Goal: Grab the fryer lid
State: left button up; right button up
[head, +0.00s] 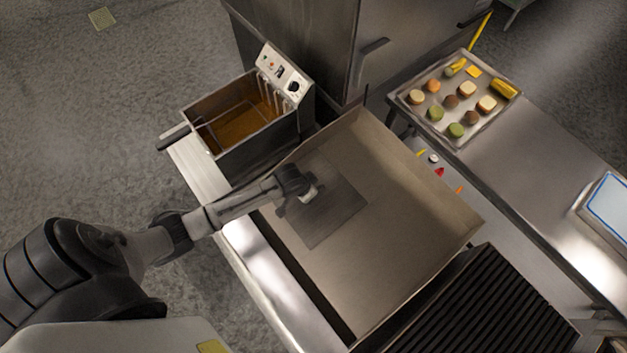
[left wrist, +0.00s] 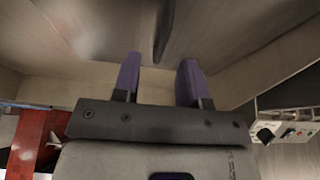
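A flat, dark grey metal square, which looks like the fryer lid (head: 337,219), lies on the flat griddle plate (head: 400,190) in the head view. My left gripper (head: 310,195) is over its upper left part and hides some of it. In the left wrist view my left gripper (left wrist: 159,75) has its two purple fingers apart with nothing between them. A dark, narrow bar, which looks like the lid's handle (left wrist: 164,30), stands out ahead of the gap on a grey metal surface. I cannot tell its distance from the fingertips. My right gripper is in neither view.
The open fryer (head: 225,145) with brown oil stands at the upper left, its control box (head: 283,75) behind. A ribbed grill (head: 490,310) is at the lower right. A tray of food pieces (head: 480,125) lies on the right counter. Raised walls edge the griddle.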

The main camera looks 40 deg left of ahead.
pick_arm(q)
jog(key=shift+x, duration=2.35)
jog(key=shift+c, duration=0.2)
grip_shut()
jog(key=shift+r, duration=0.1)
